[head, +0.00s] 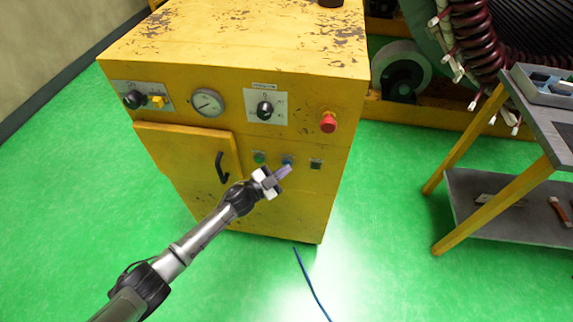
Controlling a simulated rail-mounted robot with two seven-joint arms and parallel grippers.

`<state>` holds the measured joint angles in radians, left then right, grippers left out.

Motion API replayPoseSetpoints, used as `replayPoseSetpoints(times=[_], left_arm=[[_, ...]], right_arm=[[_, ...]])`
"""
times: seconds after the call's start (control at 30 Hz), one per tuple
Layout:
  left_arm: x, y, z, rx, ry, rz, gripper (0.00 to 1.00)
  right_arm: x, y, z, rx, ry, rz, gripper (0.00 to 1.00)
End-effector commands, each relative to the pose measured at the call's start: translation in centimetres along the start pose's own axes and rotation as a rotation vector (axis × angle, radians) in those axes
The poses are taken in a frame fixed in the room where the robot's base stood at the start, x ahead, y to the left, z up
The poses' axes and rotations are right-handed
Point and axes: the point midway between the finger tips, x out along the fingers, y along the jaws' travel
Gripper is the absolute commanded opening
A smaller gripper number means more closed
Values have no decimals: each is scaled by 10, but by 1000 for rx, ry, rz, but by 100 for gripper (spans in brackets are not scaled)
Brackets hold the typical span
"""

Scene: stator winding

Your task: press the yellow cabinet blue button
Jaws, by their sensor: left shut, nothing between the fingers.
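The yellow cabinet (235,45) stands in the middle of the head view, its paint chipped on top. On its front, a row of small buttons sits to the right of the door: a green button (259,157), the blue button (287,160) and a dark button (316,164). My left gripper (284,173) is shut and empty. Its tip shows just below the blue button and partly overlaps its lower edge; I cannot tell whether they touch. My right gripper is not in view.
Above the buttons are a red knob (328,122), a rotary switch (265,109) and a gauge (207,102). The cabinet door (185,160) has a black handle (221,167). A workbench (500,190) stands right. A blue cable (311,285) lies on open green floor.

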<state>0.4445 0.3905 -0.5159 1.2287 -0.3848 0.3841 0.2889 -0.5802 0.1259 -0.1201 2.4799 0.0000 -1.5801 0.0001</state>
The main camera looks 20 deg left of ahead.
Motion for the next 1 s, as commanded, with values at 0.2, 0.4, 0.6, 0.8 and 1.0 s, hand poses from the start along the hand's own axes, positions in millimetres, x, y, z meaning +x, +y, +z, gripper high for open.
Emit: replayPoseSetpoints(times=[0.2,0.4,0.6,0.8,1.0], left_arm=[[-5,2,-5,0,-1,-1,0],[-10,6,-9,-1,0,0,0],[-11,7,-8,0,0,-1,0],[-13,8,-11,-1,0,0,0],[-25,16,-21,-2,-1,0,0]], right_arm=[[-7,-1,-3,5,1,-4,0],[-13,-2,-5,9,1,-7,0],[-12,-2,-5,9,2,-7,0],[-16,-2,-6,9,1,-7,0],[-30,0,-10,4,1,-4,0]])
